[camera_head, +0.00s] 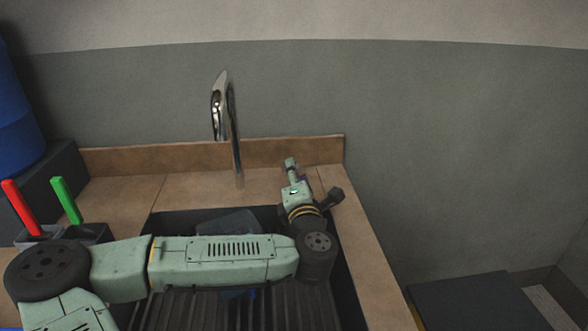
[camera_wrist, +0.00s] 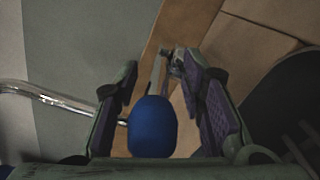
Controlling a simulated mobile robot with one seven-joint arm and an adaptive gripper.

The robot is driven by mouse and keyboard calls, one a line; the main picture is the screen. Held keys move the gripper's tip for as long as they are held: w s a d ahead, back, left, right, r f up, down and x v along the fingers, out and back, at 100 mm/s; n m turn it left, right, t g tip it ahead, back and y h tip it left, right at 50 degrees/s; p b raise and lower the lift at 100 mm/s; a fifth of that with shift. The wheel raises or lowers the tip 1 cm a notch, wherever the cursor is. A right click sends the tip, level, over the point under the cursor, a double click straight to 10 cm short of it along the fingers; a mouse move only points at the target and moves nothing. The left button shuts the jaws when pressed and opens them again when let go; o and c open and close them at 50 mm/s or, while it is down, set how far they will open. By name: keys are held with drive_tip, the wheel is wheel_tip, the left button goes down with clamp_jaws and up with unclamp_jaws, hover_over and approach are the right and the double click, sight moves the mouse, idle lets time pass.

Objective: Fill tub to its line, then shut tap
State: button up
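The chrome tap (camera_head: 220,105) stands at the back of the sink in the head view; its curved pipe also shows at the left of the wrist view (camera_wrist: 50,97). I cannot tell whether water runs. A greyish tub (camera_head: 228,222) sits in the sink, mostly hidden behind my arm; its line and water level are not visible. My gripper (camera_head: 291,166) is over the counter at the back right of the sink. In the wrist view its two purple-padded fingers (camera_wrist: 160,90) are apart. A rounded blue knob (camera_wrist: 153,127) shows between them, with a gap visible on each side.
The dark ribbed sink (camera_head: 180,308) is set in a brown tiled counter (camera_head: 362,245) with a raised back edge against the wall. Red (camera_head: 20,207) and green (camera_head: 66,200) handles stand in dark holders at the left. A blue drum (camera_head: 18,115) is behind them.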

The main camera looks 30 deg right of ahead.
idle(0.3)
clamp_jaws()
idle(0.3)
idle(0.4)
